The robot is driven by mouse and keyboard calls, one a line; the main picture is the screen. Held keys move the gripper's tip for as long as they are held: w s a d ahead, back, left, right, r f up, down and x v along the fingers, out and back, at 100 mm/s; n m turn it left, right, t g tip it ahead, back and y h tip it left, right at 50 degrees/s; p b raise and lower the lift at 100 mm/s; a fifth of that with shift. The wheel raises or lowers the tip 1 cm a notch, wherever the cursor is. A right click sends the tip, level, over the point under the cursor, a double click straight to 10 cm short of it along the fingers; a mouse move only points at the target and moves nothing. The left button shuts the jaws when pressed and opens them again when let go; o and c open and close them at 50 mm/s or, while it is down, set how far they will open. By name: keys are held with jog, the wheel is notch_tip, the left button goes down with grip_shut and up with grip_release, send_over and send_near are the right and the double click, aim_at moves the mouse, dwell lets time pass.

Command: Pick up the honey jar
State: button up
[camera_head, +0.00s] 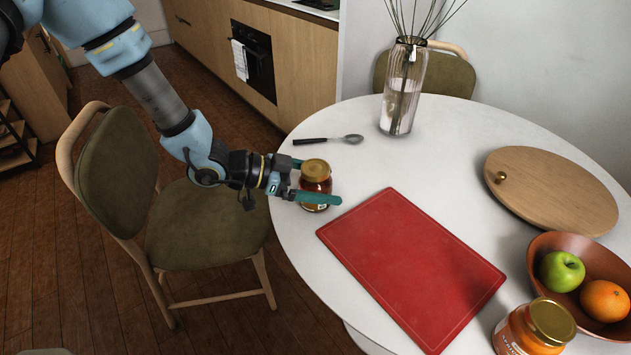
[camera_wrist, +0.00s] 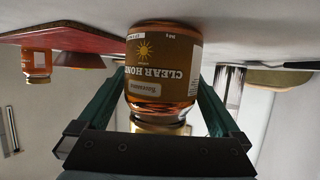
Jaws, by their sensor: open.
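The honey jar (camera_head: 315,182) has a gold lid and amber glass and stands upright on the white table near its left edge. In the wrist view the jar (camera_wrist: 165,70) appears upside down, with its "CLEAR HONEY" label facing the camera. My gripper (camera_head: 318,184) is open, with one green finger on each side of the jar. The wrist view also shows my gripper's fingers (camera_wrist: 160,95) flanking the jar. Whether either finger touches the glass I cannot tell.
A red cutting board (camera_head: 410,265) lies right of the jar. A spoon (camera_head: 330,140) and glass vase (camera_head: 403,90) are behind. A round wooden board (camera_head: 550,190), fruit bowl (camera_head: 537,250) and orange jar (camera_head: 515,335) are at right. A chair (camera_head: 200,225) stands left of the table.

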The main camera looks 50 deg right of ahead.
jog(key=shift+s+d+f, duration=0.3)
jog(key=shift+s+d, duration=0.15)
jog(key=shift+d, duration=0.05)
jog(key=shift+c, duration=0.4)
grip_shut()
